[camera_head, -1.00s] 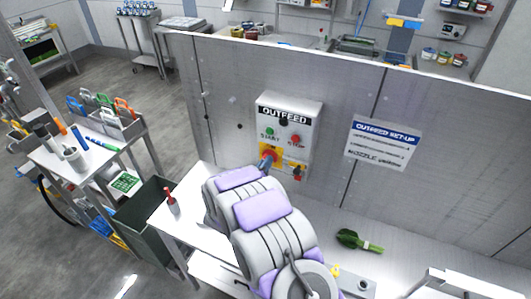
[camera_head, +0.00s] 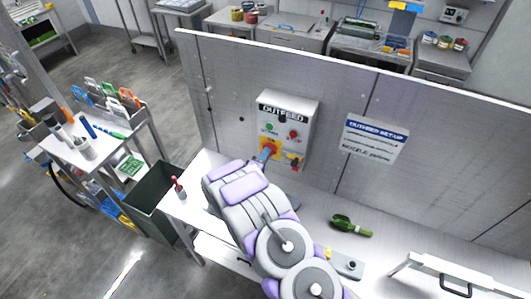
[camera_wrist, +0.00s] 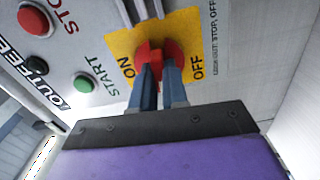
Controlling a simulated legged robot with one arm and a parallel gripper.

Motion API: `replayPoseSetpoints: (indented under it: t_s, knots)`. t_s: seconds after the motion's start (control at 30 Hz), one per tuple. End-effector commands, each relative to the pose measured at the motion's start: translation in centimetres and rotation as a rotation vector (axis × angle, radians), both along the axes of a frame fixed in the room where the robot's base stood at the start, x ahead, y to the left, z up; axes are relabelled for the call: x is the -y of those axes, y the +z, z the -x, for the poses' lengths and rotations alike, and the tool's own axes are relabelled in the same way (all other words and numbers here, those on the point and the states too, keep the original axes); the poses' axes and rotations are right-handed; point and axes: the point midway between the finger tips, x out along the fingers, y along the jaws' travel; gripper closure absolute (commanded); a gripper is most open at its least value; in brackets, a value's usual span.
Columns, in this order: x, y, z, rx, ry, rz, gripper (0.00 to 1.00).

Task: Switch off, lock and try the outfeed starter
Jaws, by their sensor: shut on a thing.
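The grey outfeed starter box (camera_head: 285,128) is mounted on the metal panel. It carries a green START button (camera_head: 271,127) and a red STOP button (camera_head: 293,135). Below them is a yellow switch plate, marked ON and OFF in the wrist view (camera_wrist: 120,42). My gripper (camera_wrist: 162,72) is shut on the red switch handle (camera_wrist: 157,50) in the middle of this plate. The fingers hide part of the handle, and I cannot tell exactly which mark it points to. A small yellow and red item (camera_head: 293,161) sits at the box's lower right.
A small red-topped item (camera_head: 179,188) stands on the bench's left end. A green scoop-like tool (camera_head: 350,226) and a grey block with a knob (camera_head: 346,264) lie to the right of my arm. A dark bin (camera_head: 150,212) stands left of the bench.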

Motion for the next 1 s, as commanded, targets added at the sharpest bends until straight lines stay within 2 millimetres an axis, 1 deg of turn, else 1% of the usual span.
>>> replayPoseSetpoints:
  t_s: [0.03,0.33,0.8,0.83,1.0]
  knots:
    - [-0.34,-0.01,0.00,-0.009,0.009,0.020,1.00]
    - [-0.37,-0.11,-0.04,-0.038,0.009,0.098,1.00]
    - [-0.34,-0.20,-0.02,-0.043,0.009,0.109,1.00]
    - [-0.33,-0.21,-0.01,-0.043,0.008,0.110,0.84]
    - [-0.21,-0.12,0.06,-0.041,0.005,0.108,0.67]
